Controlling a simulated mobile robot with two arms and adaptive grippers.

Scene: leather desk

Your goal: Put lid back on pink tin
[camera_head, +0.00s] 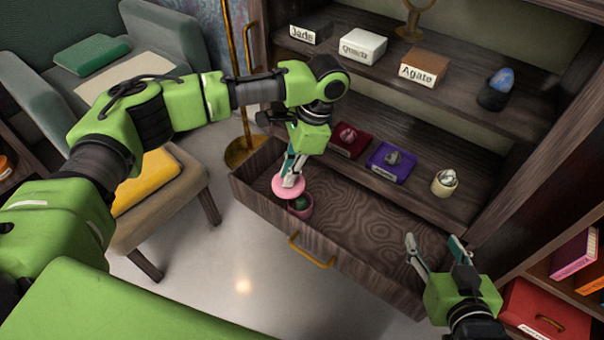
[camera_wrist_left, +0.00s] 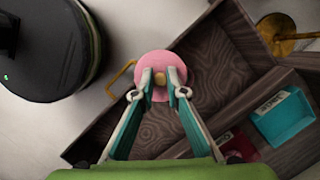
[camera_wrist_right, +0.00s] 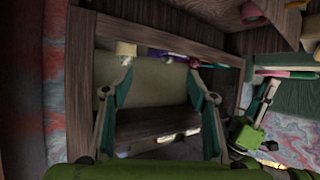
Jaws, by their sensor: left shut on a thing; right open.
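The pink tin (camera_head: 301,211) stands in the left part of the open wooden drawer, with something dark green inside it. My left gripper (camera_head: 291,177) is shut on the pink lid (camera_head: 281,187), which it holds just above the tin, a little to the left in the head view. In the left wrist view the round lid (camera_wrist_left: 160,62) hides the tin, and the fingers close on its small gold knob (camera_wrist_left: 160,79). Whether lid and tin touch, I cannot tell. My right gripper (camera_head: 433,240) is open and empty over the drawer's right end.
The open drawer (camera_head: 345,262) has a brass handle (camera_head: 311,252) and is clear to the right of the tin. Above it, a shelf holds a red tray (camera_head: 349,142), a purple tray (camera_head: 390,164) and a cream cup (camera_head: 444,182). A brass stand (camera_head: 246,146) is to the left.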

